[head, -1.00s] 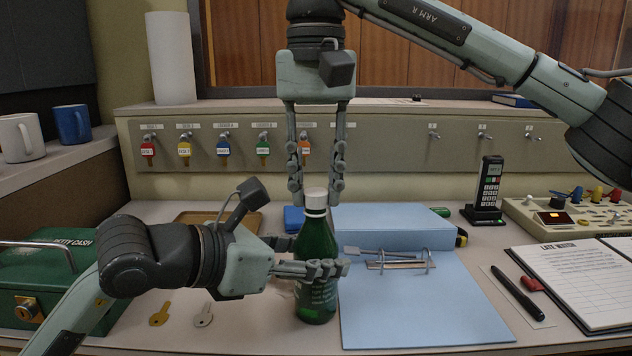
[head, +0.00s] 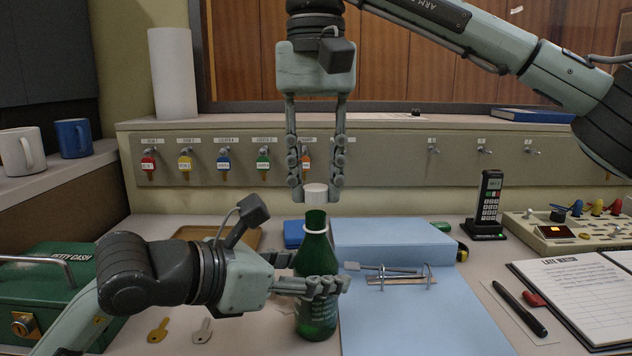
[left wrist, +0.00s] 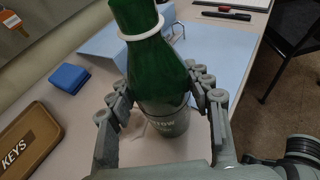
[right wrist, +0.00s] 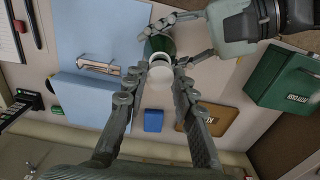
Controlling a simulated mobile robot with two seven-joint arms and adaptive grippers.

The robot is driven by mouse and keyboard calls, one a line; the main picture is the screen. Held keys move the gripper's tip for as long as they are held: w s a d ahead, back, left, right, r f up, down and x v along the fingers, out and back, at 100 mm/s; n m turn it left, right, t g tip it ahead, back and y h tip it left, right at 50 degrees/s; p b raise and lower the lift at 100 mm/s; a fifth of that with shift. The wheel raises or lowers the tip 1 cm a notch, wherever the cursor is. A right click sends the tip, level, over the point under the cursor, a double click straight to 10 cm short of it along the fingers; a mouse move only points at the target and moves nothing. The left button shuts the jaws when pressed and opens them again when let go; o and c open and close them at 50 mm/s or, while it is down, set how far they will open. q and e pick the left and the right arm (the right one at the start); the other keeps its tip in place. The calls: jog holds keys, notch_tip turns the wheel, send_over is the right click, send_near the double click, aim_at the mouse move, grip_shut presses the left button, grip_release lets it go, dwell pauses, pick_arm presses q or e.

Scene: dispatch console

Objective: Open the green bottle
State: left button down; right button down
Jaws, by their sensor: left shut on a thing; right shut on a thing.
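The green bottle (head: 316,262) stands upright on the desk. My left gripper (head: 325,285) is shut around its body from the left; the left wrist view also shows the bottle (left wrist: 150,65) between the fingers. My right gripper (head: 316,192) points down from above and is shut on the white cap (head: 316,195). The cap is right above the bottle's bare green neck, with a white ring (head: 313,231) lower on the neck. In the right wrist view the cap (right wrist: 158,92) sits between the fingertips.
A green cash box (head: 50,285) and two keys (head: 158,330) lie left. A blue folder (head: 420,310) with a metal clip lies right of the bottle. A phone (head: 487,205), control panel and clipboard stand farther right. A key rack (head: 380,160) runs behind.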

aim_at(316, 187)
notch_tip(316, 187, up, 3)
jog(key=shift+r, duration=0.15)
pick_arm(q)
jog(key=c, duration=0.6)
grip_release()
